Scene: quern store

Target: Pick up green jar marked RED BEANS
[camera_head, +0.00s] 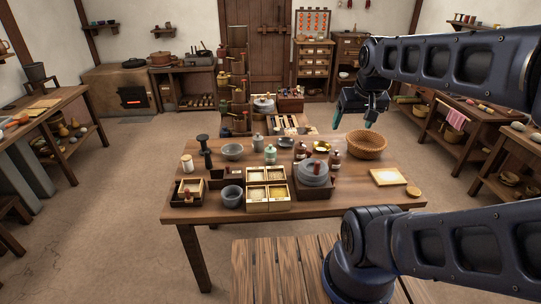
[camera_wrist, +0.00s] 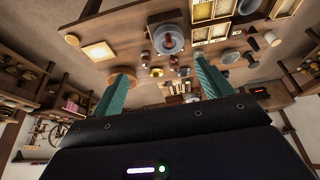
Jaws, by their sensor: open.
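A small green jar (camera_head: 270,155) stands upright on the wooden table, behind the boxes of grain. A paler grey-green jar (camera_head: 258,143) stands just behind it to the left. Any writing on either jar is too small to read, so I cannot tell which is marked RED BEANS. My gripper (camera_head: 355,118) hangs above the table's back right part, to the right of both jars and well apart from them. In the wrist view my gripper (camera_wrist: 162,70) shows its two teal fingers spread, with nothing held between them. I cannot pick out the green jars for sure in the wrist view.
A wicker basket (camera_head: 366,146) stands on the table below my gripper. Brown jars (camera_head: 334,160), a brass bowl (camera_head: 321,147) and a stone quern (camera_head: 313,173) stand between the gripper and the green jars. Grain boxes (camera_head: 267,192) sit in front.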

